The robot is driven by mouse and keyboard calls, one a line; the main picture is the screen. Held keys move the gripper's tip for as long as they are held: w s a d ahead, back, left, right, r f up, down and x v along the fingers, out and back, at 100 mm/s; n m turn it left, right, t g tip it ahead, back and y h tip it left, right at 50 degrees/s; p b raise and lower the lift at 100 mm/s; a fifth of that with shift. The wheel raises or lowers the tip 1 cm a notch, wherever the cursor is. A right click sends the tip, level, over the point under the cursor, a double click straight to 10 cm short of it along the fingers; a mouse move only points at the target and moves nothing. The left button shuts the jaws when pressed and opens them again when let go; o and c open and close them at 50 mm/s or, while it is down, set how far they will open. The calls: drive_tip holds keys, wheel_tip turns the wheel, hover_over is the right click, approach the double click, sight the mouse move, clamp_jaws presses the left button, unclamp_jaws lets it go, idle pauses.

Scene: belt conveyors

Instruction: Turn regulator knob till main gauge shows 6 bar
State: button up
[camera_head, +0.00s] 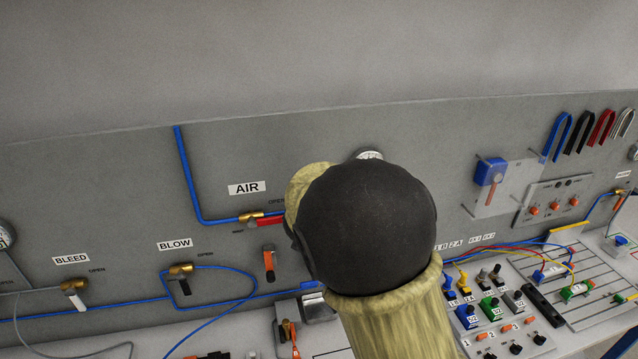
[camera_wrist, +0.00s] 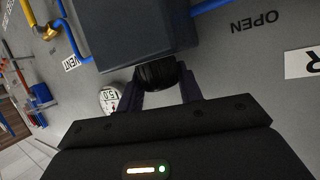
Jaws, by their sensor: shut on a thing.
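My gripper (camera_wrist: 160,92) is shut on the black ribbed regulator knob (camera_wrist: 157,74) in the wrist view. The knob sticks out from a dark blue-grey regulator body (camera_wrist: 135,30). A small white gauge (camera_wrist: 110,97) shows just left of my left finger, partly covered by it. Its digits look like 5.0, but they are small and I cannot read them surely. In the head view my arm hides the gripper, the knob and the regulator. Only the top of a white gauge (camera_head: 369,154) peeks out above my arm, its reading hidden.
Left of my arm are the AIR valve (camera_head: 251,217), an orange-handled lever (camera_head: 269,262), and the BLOW (camera_head: 181,271) and BLEED (camera_head: 74,287) valves. Blue tubes run along the grey panel.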

drive_tip(key=h+p, duration=0.1)
drive_tip(key=p, duration=0.1)
drive_tip(key=shift+r+m+p, duration=0.3)
drive_tip(key=shift+r+m, duration=0.05)
drive_tip(key=shift+m, duration=0.05)
drive_tip(key=m+g+h+p, duration=0.1)
drive_tip(key=m+h+p, duration=0.1)
drive_tip(key=p, duration=0.5)
drive_tip(key=shift+a+f+h, duration=0.1)
drive_tip(key=shift+h, duration=0.3)
drive_tip(key=shift+f+m+g+h+p, duration=0.1)
drive_tip(key=shift+m+g+h+p, duration=0.2)
drive_tip(key=shift+m+h+p, duration=0.6)
drive_tip(key=shift+f+m+g+h+p, duration=0.15)
drive_tip(key=shift+m+g+h+p, duration=0.2)
drive_tip(key=shift+m+h, duration=0.3)
drive_tip(key=shift+m+g, duration=0.25)
drive_tip(key=o, duration=1)
drive_tip(key=shift+s, duration=0.1)
